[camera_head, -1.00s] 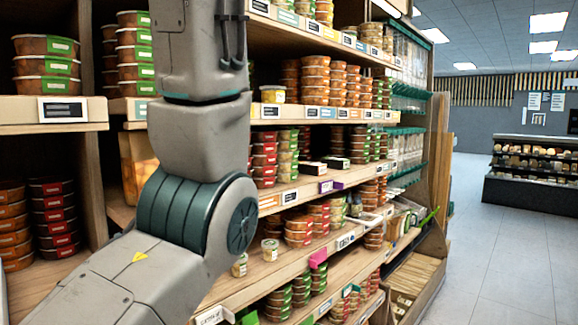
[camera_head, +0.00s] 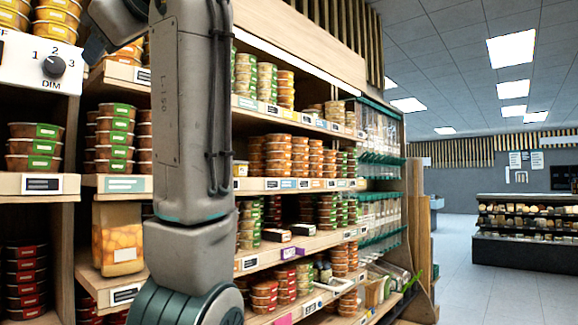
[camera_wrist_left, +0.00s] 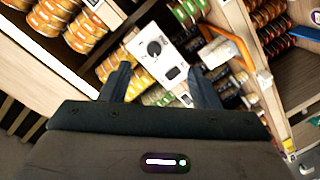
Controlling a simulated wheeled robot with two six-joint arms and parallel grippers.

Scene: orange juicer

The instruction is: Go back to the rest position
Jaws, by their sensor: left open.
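My left arm (camera_head: 190,120) rises through the left half of the head view, in front of the shelves. In the left wrist view my left gripper (camera_wrist_left: 158,72) is open, with its two dark fingers apart and nothing held between them. A white panel with a black knob (camera_wrist_left: 154,48) shows beyond and between the fingertips; I cannot tell whether they touch it. In the head view a white panel marked DIM (camera_head: 40,62) with a dial numbered 1 to 3 stands at the upper left. My right gripper is not in view.
Wooden shelves (camera_head: 300,183) full of stacked tubs stand close behind my arm. A bag of orange fruit (camera_head: 118,237) sits on a left shelf. An orange handle-like bar (camera_wrist_left: 235,45) shows in the wrist view. The floor (camera_head: 490,285) at the right is open before a dark display case (camera_head: 525,245).

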